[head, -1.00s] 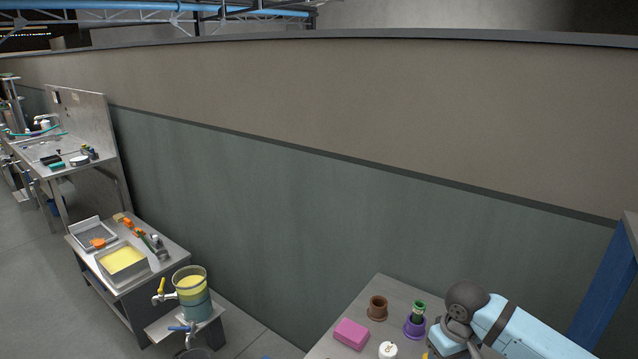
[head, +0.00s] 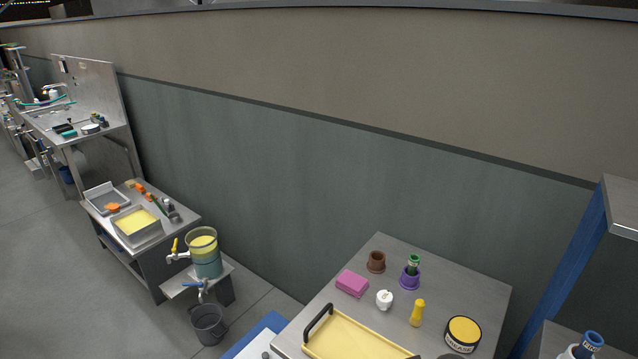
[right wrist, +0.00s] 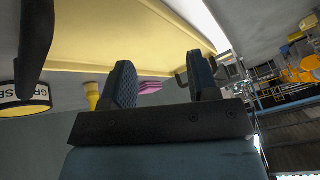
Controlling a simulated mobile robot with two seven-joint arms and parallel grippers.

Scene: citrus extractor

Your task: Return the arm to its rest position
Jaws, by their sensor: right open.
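My right gripper (right wrist: 160,85) shows in the right wrist view with its two dark ridged fingers apart and nothing between them. Beyond the fingers lies a yellow tray (right wrist: 130,35), which also shows at the bottom of the head view (head: 350,338) with a dark handle. In the head view neither gripper shows. My left gripper is in no view.
The grey table (head: 455,290) holds a pink block (head: 352,284), a brown pot (head: 376,262), a purple holder (head: 410,278), a white item (head: 384,299), a yellow item (head: 417,313) and a grease tin (head: 463,333). A blue post (head: 568,270) stands at right.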

